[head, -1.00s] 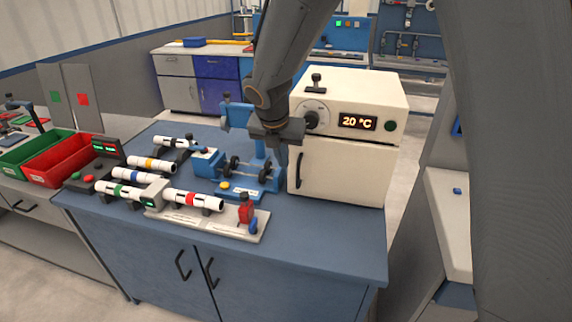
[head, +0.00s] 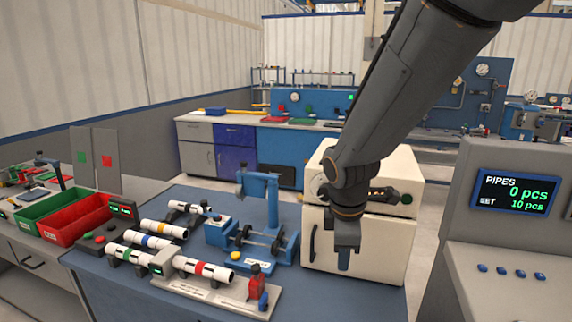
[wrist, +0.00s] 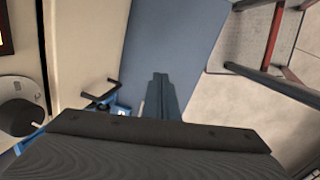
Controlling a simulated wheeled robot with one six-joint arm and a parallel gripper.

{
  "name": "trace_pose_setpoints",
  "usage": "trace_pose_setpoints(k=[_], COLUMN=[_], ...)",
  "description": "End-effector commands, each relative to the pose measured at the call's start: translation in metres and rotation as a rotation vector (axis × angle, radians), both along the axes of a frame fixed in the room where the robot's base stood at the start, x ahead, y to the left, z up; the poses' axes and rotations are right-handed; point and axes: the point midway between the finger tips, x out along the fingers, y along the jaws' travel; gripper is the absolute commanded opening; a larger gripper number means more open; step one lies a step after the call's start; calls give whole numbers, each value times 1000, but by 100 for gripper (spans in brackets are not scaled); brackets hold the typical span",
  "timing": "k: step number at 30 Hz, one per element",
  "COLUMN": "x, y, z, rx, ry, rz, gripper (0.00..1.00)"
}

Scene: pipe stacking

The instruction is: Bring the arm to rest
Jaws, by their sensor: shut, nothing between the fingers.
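My gripper (head: 344,260) hangs from my dark grey arm in front of the white oven cabinet (head: 376,245), above the blue bench top. Its fingers are together and empty. In the wrist view the closed fingers (wrist: 159,98) point down over the blue bench surface, with the oven face at the left. My gripper and forearm hide part of the oven's front and its display. I cannot tell how far the gripper is from the oven door.
White pipes with coloured bands (head: 205,269) lie in holders on the bench (head: 330,297). A blue roller fixture (head: 262,238) stands left of the oven. Red (head: 80,222) and green (head: 48,204) bins are at the left. A grey console (head: 510,250) reads PIPES 0 pcs, SET 10 pcs.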

Motion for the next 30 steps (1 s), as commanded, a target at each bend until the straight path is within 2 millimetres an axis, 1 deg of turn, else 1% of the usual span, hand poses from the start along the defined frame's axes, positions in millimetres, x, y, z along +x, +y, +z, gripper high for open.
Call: trace_pose_setpoints(k=[1,6,9,13,15,18,30], x=[-13,-54,-76,-96,-103,-108,-108], y=[-12,-40,-51,-61,-63,-65,-65], z=[-4,-18,-25,-31,-33,-35,-35], rx=[35,150,202,247,261,271,272], ry=[3,13,17,20,22,23,22], rz=[-151,-679,-954,-1216,-1304,-1371,-1374], gripper=[0,0,0,0,0,0,0])
